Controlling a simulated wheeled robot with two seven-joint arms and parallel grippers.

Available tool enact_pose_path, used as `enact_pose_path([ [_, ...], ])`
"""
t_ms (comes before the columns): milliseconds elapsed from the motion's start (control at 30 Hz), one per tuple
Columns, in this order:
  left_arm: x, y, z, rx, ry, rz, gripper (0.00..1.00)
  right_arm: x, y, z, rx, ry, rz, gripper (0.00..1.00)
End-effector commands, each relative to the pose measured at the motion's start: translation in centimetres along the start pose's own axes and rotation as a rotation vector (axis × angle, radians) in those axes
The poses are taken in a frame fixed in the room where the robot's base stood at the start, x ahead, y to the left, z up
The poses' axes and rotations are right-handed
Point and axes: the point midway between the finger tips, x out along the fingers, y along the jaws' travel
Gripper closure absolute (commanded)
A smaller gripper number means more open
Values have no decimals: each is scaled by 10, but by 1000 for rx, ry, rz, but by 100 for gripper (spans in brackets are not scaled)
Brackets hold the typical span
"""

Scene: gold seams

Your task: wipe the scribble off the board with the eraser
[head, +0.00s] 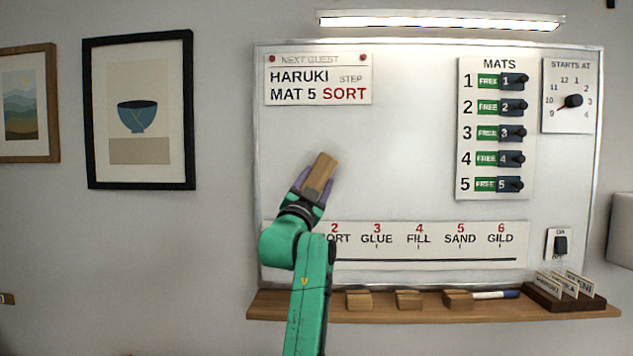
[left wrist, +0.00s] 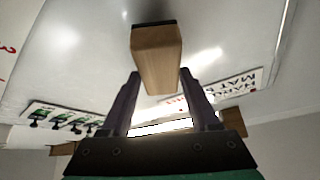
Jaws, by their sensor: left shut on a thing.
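The whiteboard (head: 420,180) hangs on the wall, with its middle area blank white. I see no scribble on the parts in view; the arm and eraser hide a patch at the lower left. My left gripper (head: 311,190) is shut on the eraser (head: 322,170), a wooden block, in front of the board's left half. In the left wrist view the eraser (left wrist: 157,62) sits between the two fingers (left wrist: 162,100), its dark pad facing the board. I cannot tell whether the pad touches the board. My right gripper is not in view.
A wooden ledge (head: 330,306) below the board carries several wooden blocks (head: 408,300), a marker (head: 496,295) and a card holder (head: 563,296). A name sign (head: 318,80), a mats panel (head: 495,130), a dial (head: 572,98) and a step strip (head: 440,240) are on the board.

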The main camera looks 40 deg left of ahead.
Motion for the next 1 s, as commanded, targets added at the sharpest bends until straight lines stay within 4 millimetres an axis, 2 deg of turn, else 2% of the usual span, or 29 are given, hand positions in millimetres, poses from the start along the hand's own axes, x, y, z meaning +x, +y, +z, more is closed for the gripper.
enact_pose_path([
  [867, 15, 0, 9, 0, 0, 0, 90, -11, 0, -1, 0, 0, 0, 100],
  [1000, 16, 6, 6, -2, -1, 1, 90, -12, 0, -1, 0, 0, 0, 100],
])
